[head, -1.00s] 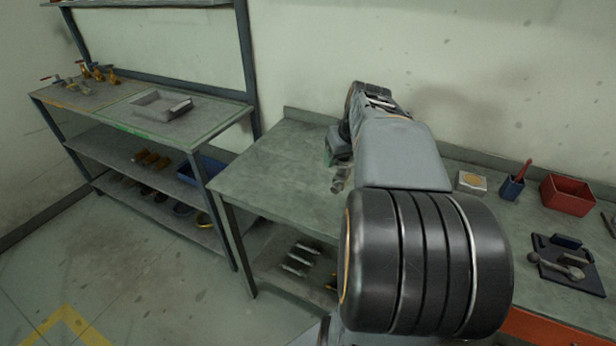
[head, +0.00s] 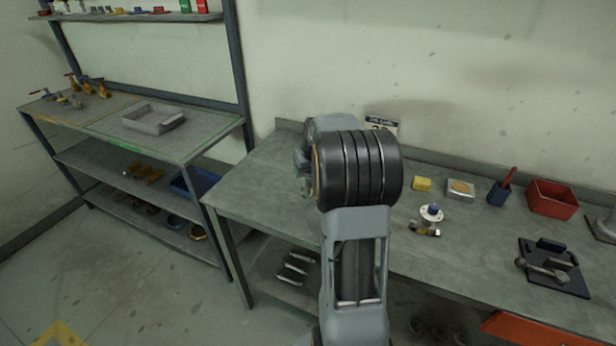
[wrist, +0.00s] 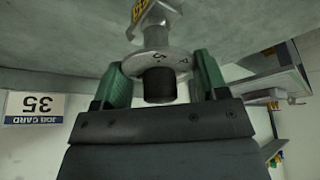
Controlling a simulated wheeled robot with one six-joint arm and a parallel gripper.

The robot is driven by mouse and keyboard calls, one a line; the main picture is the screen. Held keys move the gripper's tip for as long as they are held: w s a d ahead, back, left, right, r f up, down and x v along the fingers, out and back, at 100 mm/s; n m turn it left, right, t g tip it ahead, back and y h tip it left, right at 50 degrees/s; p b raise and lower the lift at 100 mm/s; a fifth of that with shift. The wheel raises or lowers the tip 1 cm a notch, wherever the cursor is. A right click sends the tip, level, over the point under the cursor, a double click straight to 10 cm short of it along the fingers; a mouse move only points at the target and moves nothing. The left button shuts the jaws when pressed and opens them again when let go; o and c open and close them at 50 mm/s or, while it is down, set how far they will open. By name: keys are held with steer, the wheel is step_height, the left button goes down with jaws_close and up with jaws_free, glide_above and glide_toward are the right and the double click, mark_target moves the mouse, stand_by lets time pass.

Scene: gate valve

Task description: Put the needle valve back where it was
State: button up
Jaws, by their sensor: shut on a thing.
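My gripper (wrist: 160,66) shows in the wrist view with its two green fingers shut on a valve. This valve, taken as the needle valve (wrist: 154,62), has a pale round collar with dark letters, a black knob between the fingers and a metal body with a yellow tag. Its body points toward the grey-green bench surface; I cannot tell whether it touches. In the head view my arm hides most of the gripper, and the held valve cannot be made out clearly.
A job card (wrist: 34,107) is at the wall. The left rack holds a grey tray (head: 153,119).

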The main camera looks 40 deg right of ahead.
mark_target(309, 182)
steer(key=shift+w+f, duration=0.15)
steer(key=shift+w, duration=0.05)
steer(key=shift+f, duration=1.6)
steer(key=shift+f, duration=0.2)
steer(key=o, duration=1.7)
